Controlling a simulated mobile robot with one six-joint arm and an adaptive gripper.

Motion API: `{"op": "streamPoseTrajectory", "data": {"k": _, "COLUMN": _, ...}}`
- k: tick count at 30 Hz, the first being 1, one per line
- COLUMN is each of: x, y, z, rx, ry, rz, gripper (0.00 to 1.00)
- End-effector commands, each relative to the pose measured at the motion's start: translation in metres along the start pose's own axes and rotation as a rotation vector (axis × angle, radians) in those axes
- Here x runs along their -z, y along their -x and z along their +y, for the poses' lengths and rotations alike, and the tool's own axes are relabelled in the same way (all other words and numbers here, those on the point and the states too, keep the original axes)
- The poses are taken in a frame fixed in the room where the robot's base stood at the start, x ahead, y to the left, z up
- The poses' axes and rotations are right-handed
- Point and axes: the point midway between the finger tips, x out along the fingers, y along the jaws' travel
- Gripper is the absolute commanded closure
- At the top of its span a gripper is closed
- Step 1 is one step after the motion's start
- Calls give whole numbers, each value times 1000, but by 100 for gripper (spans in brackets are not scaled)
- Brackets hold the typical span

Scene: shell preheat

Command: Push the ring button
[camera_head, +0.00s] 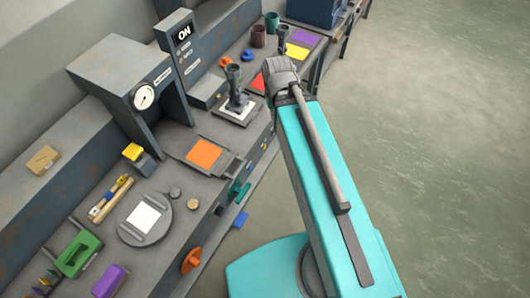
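I cannot tell for certain which control is the ring button. A yellow button-like block (132,152) sits on a small grey box on the bench. An orange ring-like piece (226,62) and a blue one (248,55) lie farther back. My teal arm reaches up the picture along the front of the bench, and its grey wrist is over the bench edge beside the red square. My gripper's fingers do not show; the wrist hides that spot. My wrist is well apart from the yellow block.
A dark press with a round gauge (144,97) and a panel reading "ON" (183,34) stand at the back. A dark upright tool (233,76) stands on a white-edged plate. An orange pad (203,153), green carrier (78,254) and orange front knob (191,260) are nearer. Floor at right is clear.

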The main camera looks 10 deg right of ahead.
Motion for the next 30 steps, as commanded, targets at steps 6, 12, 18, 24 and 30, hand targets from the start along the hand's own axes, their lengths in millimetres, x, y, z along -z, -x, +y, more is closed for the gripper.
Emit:
{"op": "streamPoseTrajectory", "data": {"k": 6, "x": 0, "y": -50, "z": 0, "rx": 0, "ry": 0, "rz": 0, "gripper": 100}}
{"op": "streamPoseTrajectory", "data": {"k": 12, "x": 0, "y": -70, "z": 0, "rx": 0, "ry": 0, "rz": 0, "gripper": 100}}
{"op": "streamPoseTrajectory", "data": {"k": 18, "x": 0, "y": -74, "z": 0, "rx": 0, "ry": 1, "rz": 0, "gripper": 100}}
{"op": "streamPoseTrajectory", "data": {"k": 24, "x": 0, "y": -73, "z": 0, "rx": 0, "ry": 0, "rz": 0, "gripper": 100}}
{"op": "streamPoseTrajectory", "data": {"k": 30, "x": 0, "y": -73, "z": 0, "rx": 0, "ry": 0, "rz": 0, "gripper": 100}}
